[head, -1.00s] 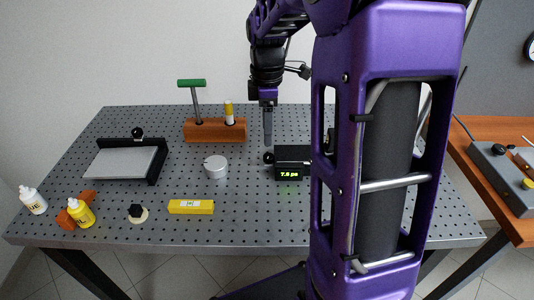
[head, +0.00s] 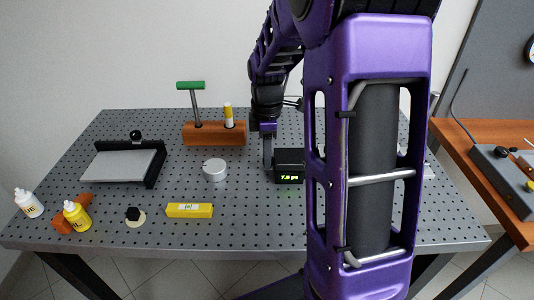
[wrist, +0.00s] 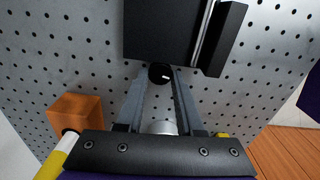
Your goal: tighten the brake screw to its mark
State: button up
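The brake screw seems to be the black knob (wrist: 160,73) with a white mark on its face, at the side of the black box (wrist: 165,30) in the wrist view. The box (head: 289,158) stands on the perforated table in the head view, with a lit green readout near 7.5 ps. My gripper (wrist: 160,78) has its fingertips on either side of the knob, with a gap between the fingers. I cannot tell whether they touch the knob. In the head view my gripper (head: 267,166) points down at the box's left side and hides the knob.
A silver puck (head: 214,170), a yellow level (head: 189,210) and a wooden block (head: 205,139) holding a green-handled tool (head: 190,87) stand to the left. Two bottles, a small black knob piece and a framed plate (head: 124,165) sit farther left. The table between them is clear.

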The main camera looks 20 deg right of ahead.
grip_shut()
jog(key=shift+r+m+p, duration=0.1)
jog(key=shift+m+p, duration=0.35)
jog(key=shift+m, duration=0.45)
jog(key=shift+w+m+p, duration=0.1)
jog(key=shift+m+p, duration=0.2)
jog(key=shift+m, duration=1.2)
jog(key=o, duration=0.6)
grip_release()
jog(key=shift+d+n, duration=0.1)
jog(key=shift+n, duration=0.2)
